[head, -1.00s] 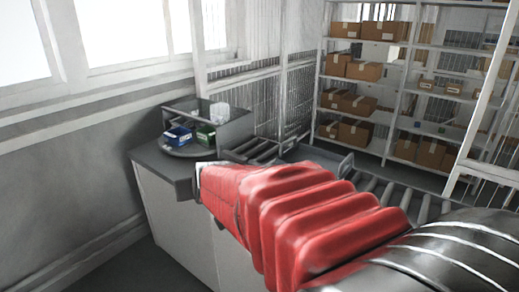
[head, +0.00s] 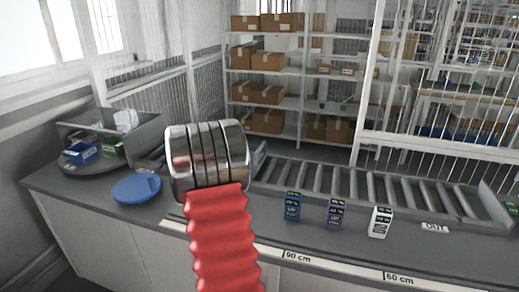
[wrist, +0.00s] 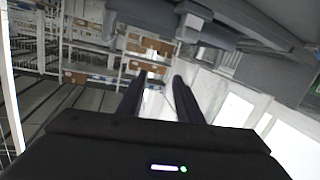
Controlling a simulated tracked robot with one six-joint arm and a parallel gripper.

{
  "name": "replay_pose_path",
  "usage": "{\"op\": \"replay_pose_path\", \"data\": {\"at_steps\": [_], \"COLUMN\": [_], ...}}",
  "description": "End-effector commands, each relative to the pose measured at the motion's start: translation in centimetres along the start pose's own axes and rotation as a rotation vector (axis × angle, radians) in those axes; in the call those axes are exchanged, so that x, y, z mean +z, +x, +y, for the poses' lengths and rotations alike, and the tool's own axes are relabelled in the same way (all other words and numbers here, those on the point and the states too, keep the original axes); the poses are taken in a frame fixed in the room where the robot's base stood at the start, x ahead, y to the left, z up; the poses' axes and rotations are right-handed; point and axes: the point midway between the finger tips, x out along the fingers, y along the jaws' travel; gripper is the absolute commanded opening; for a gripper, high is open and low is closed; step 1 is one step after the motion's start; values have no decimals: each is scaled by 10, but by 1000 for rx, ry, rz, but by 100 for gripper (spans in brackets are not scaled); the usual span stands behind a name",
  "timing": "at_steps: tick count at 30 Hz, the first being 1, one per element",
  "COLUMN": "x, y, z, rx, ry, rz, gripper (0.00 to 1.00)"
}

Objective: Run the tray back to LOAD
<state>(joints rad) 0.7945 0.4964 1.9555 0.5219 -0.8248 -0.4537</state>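A grey roller conveyor (head: 335,184) runs along the back of the counter. A grey upright piece (head: 258,158) shows at its left end, partly behind my arm; I cannot tell if it is the tray or a conveyor end. No LOAD label is readable; an OUT label (head: 435,227) lies in front of the conveyor's right part. My gripper is hidden behind my arm in the head view. In the wrist view my gripper (wrist: 160,80) has two dark fingers apart with nothing seen between them.
A blue disc (head: 136,188) lies on the counter (head: 75,190), left of my arm. A blue box (head: 292,205), purple box (head: 335,213) and white box (head: 380,222) stand before the conveyor.

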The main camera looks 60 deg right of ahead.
Motion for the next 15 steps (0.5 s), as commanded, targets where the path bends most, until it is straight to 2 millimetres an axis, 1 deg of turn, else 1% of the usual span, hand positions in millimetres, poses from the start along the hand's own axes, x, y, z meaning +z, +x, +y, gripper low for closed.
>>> {"op": "replay_pose_path", "data": {"at_steps": [1,3,6,7,10,15], "x": [13,25,38,41,47,48], "y": [12,24,34,36,40,40], "z": [22,47,76,84,97,101], "rx": [53,119,193,210,246,257], "ry": [-8,-21,-37,-41,-51,-54], "rz": [12,33,57,63,75,79], "gripper": [32,32,32,32,32,32]}}
